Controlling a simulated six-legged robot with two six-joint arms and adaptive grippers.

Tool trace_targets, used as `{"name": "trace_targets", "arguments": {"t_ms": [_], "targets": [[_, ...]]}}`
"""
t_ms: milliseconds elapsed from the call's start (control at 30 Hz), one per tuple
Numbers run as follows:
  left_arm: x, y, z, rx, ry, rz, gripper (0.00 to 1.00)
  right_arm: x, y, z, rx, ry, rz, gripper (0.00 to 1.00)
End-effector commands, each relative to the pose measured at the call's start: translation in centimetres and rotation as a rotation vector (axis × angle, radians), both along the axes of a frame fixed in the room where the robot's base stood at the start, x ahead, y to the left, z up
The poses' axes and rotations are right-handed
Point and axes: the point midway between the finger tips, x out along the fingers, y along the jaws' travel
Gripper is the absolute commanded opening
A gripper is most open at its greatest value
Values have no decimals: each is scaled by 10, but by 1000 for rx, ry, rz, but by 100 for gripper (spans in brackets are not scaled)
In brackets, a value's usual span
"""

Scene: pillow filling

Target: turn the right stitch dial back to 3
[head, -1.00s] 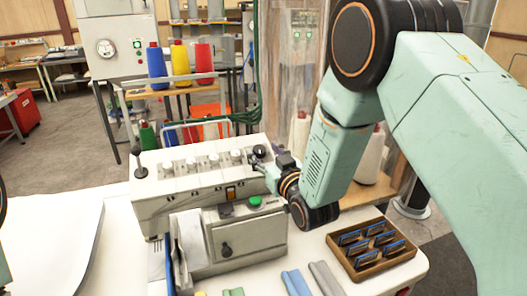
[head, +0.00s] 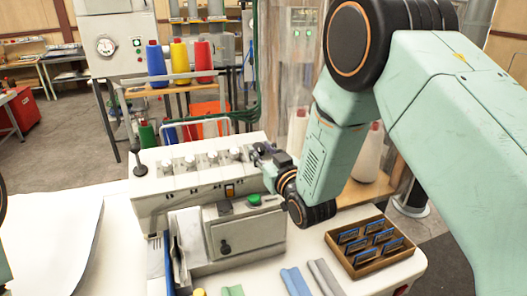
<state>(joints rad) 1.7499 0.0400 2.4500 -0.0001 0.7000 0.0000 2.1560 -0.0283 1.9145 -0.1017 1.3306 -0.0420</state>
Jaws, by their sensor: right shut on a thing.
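The white sewing machine (head: 180,198) stands on the table, with a row of pale dials along its top. One pale dial (head: 212,157) stands in that row, and another (head: 235,153) is just left of my right gripper. My right gripper (head: 259,154) reaches in from the right to the right end of the machine's top. Its dark fingers are shut on the right stitch dial, which they mostly hide. I cannot read the dial's number or marks. My left gripper is out of view.
A dark knob (head: 140,169) stands at the machine's left end. A green button (head: 254,199) is on the front unit. A wooden tray (head: 352,272) of blue-edged pieces lies at the right. White cloth (head: 45,240) covers the left. Thread cones stand behind.

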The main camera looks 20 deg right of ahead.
Motion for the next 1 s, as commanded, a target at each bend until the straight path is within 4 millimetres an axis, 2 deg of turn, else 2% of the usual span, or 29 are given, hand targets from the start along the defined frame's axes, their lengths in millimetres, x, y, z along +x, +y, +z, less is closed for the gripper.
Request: {"name": "trace_targets", "arguments": {"t_ms": [567, 1000], "targets": [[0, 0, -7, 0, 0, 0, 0, 4, -8, 4, -78, -11, 217, 1], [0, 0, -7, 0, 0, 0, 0, 3, -8, 4, -91, -14, 244, 1]]}}
